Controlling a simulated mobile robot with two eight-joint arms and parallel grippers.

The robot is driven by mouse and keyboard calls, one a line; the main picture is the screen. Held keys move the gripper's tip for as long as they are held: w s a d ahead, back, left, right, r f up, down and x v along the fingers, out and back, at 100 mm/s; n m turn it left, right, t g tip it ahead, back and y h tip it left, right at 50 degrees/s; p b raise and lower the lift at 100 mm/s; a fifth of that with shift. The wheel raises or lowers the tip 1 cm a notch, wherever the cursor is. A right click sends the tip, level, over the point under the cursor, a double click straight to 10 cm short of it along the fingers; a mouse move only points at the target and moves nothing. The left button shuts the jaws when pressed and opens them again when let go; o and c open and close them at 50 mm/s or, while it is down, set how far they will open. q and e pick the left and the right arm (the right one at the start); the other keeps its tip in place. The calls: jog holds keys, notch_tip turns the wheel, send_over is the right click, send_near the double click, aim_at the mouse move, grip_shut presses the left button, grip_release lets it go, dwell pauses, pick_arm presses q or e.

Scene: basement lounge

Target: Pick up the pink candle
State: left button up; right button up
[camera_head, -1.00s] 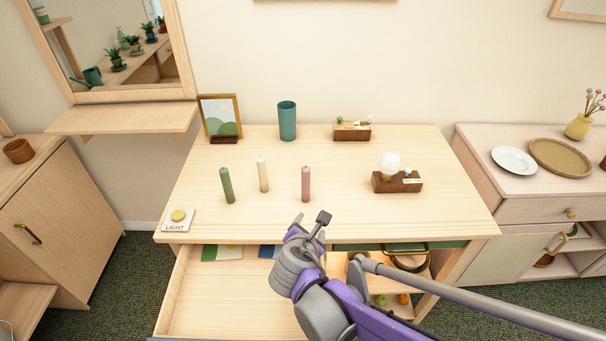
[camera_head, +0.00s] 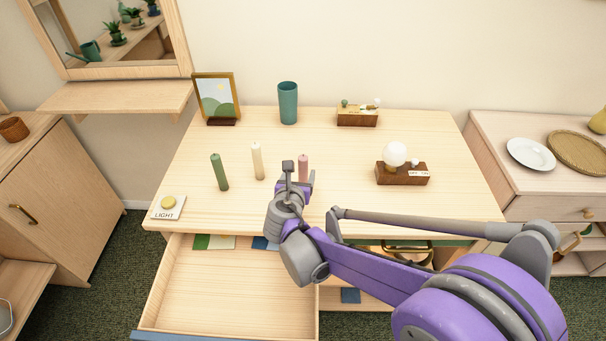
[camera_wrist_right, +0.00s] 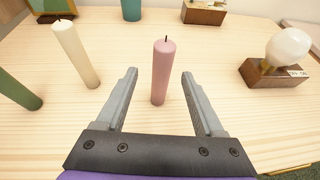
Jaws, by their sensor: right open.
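The pink candle (camera_head: 303,165) stands upright on the wooden table; in the head view my right gripper hides its lower part. In the right wrist view the pink candle (camera_wrist_right: 162,72) stands between the two fingers, with a gap on each side. My right gripper (camera_head: 297,174) is open, and its fingers (camera_wrist_right: 159,90) reach forward on either side of the candle without visible contact. My left gripper is not in view.
A cream candle (camera_head: 257,162) and a green candle (camera_head: 219,172) stand left of the pink one. A globe lamp on a wooden base (camera_head: 402,174) is to the right. A teal cup (camera_head: 288,103) stands behind. The drawer (camera_head: 235,290) below is open.

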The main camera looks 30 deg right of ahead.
aim_at(302, 169)
jog(key=x, duration=0.5)
jog(key=shift+d+r, duration=0.1)
jog(key=shift+d, duration=0.15)
grip_shut()
